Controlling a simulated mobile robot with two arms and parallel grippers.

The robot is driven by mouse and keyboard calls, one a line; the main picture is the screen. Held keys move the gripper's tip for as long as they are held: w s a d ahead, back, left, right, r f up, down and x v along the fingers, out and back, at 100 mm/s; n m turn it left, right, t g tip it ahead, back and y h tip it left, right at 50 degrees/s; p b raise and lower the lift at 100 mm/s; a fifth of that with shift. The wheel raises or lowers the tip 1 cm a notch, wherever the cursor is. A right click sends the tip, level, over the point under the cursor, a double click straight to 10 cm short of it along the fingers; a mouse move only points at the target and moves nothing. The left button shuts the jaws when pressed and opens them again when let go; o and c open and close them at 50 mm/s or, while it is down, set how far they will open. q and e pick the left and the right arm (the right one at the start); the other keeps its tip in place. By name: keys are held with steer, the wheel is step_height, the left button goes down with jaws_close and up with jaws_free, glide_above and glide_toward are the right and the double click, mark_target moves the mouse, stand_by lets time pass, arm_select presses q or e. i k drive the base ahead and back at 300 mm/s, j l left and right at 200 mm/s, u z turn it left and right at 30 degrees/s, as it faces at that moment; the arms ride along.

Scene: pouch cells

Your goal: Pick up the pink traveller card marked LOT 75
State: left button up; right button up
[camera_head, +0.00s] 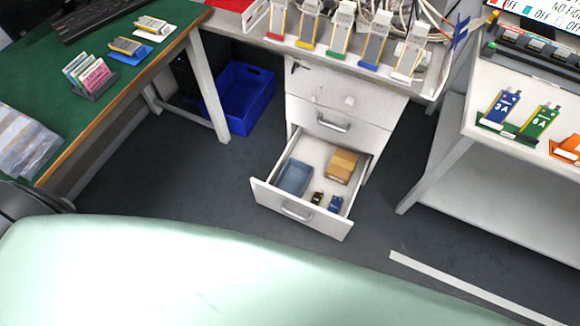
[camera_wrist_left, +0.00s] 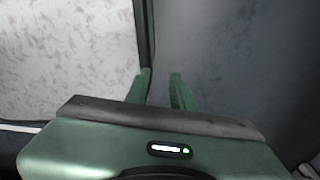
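A pink card (camera_head: 97,76) stands in a small dark holder (camera_head: 99,92) on the green-topped table at the left of the head view. Its print is too small to read, so I cannot confirm LOT 75. Paler cards (camera_head: 76,65) stand right behind it in the same holder. My left gripper (camera_wrist_left: 161,76) shows only in the left wrist view. Its two green fingers are apart with nothing between them, over a grey floor and a pale speckled surface. No card shows in that view. My right gripper is in neither view.
The green table (camera_head: 48,85) also bears pouch cells on pads (camera_head: 130,50), a keyboard and clear bags (camera_head: 25,140). An open drawer (camera_head: 300,208) juts out at the centre. A blue crate (camera_head: 240,95) sits on the floor. A white bench (camera_head: 510,165) stands right.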

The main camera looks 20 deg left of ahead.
mark_target(95, 75)
steer(key=k+j+u, duration=0.25)
steer(key=i+j+u, duration=0.35)
steer(key=u, duration=0.15)
steer(key=i+j+u, duration=0.15)
steer(key=i+u, duration=0.35)
